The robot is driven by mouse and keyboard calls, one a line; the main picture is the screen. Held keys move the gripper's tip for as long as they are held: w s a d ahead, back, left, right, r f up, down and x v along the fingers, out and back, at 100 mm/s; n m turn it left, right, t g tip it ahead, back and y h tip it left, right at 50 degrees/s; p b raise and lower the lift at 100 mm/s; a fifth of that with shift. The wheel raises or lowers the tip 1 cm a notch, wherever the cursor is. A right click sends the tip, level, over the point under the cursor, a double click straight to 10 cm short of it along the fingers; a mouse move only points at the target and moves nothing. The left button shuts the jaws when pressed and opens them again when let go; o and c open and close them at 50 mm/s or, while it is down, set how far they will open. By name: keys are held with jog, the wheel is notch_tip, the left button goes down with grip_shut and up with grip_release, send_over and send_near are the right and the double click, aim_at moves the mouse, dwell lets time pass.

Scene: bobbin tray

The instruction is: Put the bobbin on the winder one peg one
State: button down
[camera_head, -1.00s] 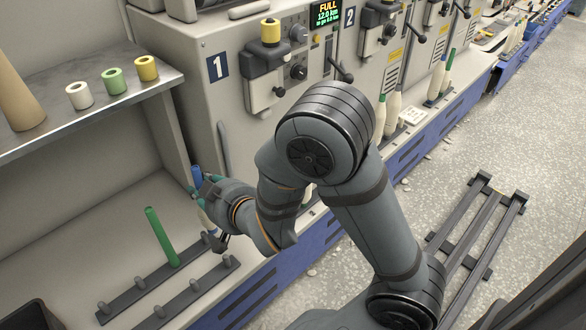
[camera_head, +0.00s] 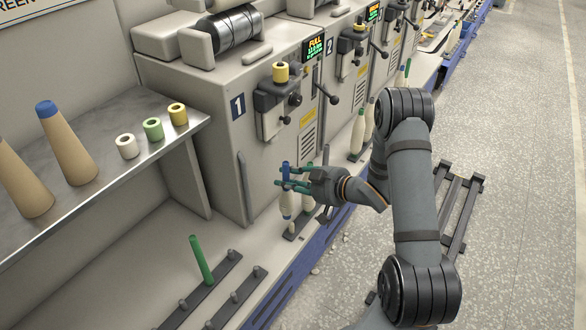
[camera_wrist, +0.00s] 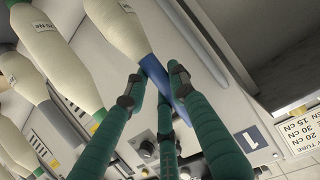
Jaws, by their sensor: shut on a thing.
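My gripper (camera_head: 283,181) has green fingers and is shut on a bobbin (camera_head: 287,204) with cream yarn and a blue tube. I hold it by the blue upper end, roughly upright, in front of winder one (camera_head: 238,106). In the wrist view the blue end of this bobbin (camera_wrist: 158,72) lies between my fingers (camera_wrist: 155,86). A dark peg rail (camera_head: 291,235) stands on the ledge below winder one. Another cream bobbin (camera_head: 308,180) stands just behind the held one. I cannot tell whether the held bobbin's lower end touches a peg.
A green bare tube (camera_head: 201,260) stands on a peg rail at the lower left, with free pegs around it. A shelf (camera_head: 95,195) holds cones and small spools. In the wrist view several cream bobbins (camera_wrist: 60,60) lie close at the left.

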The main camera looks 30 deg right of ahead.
aim_at(293, 197)
jog(key=shift+s+d+r+n+y+p, duration=0.3)
jog(key=shift+s+y+p, duration=0.1)
jog(key=shift+s, duration=0.1)
jog(key=shift+s+f, duration=0.2)
jog(key=shift+f, duration=0.05)
jog(key=shift+f+b, duration=2.45)
jog(key=shift+f, duration=0.3)
jog(key=shift+d+f+b, duration=0.1)
jog(key=shift+f+b, duration=0.4)
jog(key=shift+f, duration=0.15)
jog(key=c, duration=1.7)
grip_release()
jog(key=shift+s, duration=0.1)
jog(key=shift+c, duration=0.2)
jog(key=p+v, duration=0.5)
jog(key=v, duration=0.6)
jog(key=shift+r, duration=0.15)
